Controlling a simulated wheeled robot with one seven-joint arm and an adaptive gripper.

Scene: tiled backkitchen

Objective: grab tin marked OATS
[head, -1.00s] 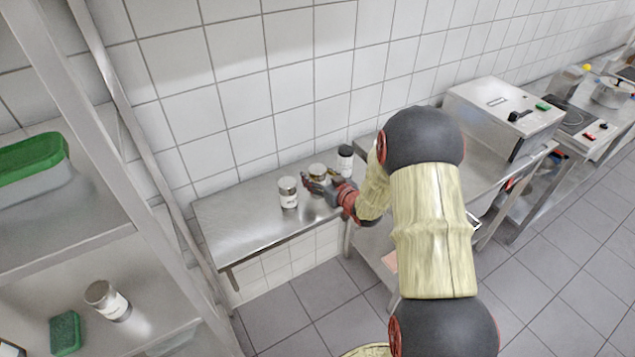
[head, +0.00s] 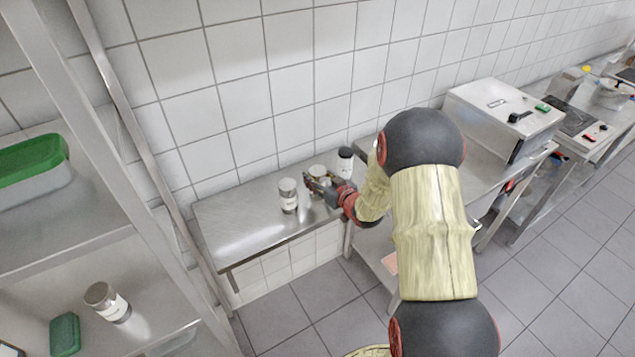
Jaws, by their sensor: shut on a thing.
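Three labelled containers stand on the steel wall shelf (head: 245,228). A silver-lidded tin (head: 288,196) with a white label stands at the left. A middle tin (head: 318,170) with a pale lid is partly hidden behind my gripper (head: 314,183). A dark-lidded container (head: 345,162) stands at the right. My gripper reaches in from the right and is shut on the middle tin, which appears to stand on the shelf still. The label texts are too small to read, so I cannot tell which is marked OATS.
A steel rack at the left holds a green-lidded box (head: 32,165), another tin (head: 106,301) and a green item (head: 65,334). A steel appliance (head: 505,115) stands on the table at the right. The shelf's left half is clear.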

